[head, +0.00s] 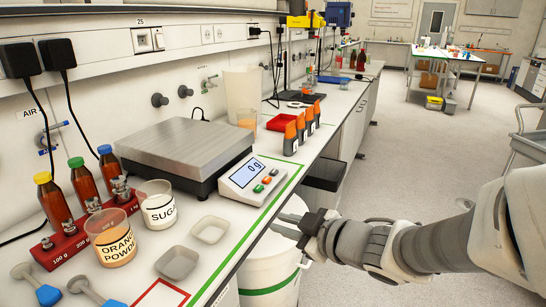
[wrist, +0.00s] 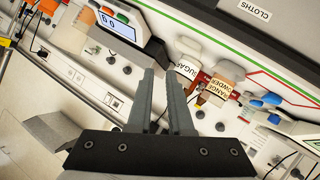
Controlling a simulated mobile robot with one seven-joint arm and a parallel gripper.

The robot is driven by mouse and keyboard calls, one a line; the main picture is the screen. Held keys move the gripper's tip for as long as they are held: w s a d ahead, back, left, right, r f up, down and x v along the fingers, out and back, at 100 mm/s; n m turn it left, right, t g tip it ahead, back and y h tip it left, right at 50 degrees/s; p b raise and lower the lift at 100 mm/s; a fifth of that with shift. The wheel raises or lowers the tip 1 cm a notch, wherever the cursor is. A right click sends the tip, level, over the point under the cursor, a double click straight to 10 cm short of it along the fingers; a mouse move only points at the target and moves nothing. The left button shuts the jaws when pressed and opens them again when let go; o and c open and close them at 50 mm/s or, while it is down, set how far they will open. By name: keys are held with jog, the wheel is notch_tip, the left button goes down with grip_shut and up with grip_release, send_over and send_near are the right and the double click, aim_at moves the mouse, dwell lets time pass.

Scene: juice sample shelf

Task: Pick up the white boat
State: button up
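Two small shallow weighing boats lie on the bench in front of the jars. The lighter, white boat (head: 210,229) is nearer the green line. The greyer boat (head: 177,262) is to its lower left. In the wrist view the white boat (wrist: 188,47) shows just beyond and right of my fingertips, and the greyer boat (wrist: 230,69) is farther right. My gripper (head: 285,223) is past the bench's front edge, to the right of the white boat and apart from it. Its fingers (wrist: 160,71) are parted with nothing between them.
A scale with a display (head: 256,178) reading 0 g stands behind the boats. Jars of sugar (head: 158,208) and orange powder (head: 112,241), bottles and blue-handled scoops (head: 45,294) crowd the left. A white bin (head: 268,270) stands below my gripper.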

jog(key=s+a+f+n+g+y, duration=0.2)
jog(key=s+a+f+y, duration=0.1)
jog(key=a, duration=0.1)
send_near(208, 248)
jog(key=shift+g, duration=0.3)
jog(key=w+a, duration=0.1)
jog(key=a, duration=0.1)
jog(key=w+a, duration=0.2)
jog(key=a, duration=0.1)
jog(key=w+a, duration=0.2)
jog(key=a, duration=0.1)
jog(key=shift+w+f, duration=0.1)
jog(key=shift+f, duration=0.05)
jog(key=shift+c, duration=0.3)
grip_shut()
dwell(0.9)
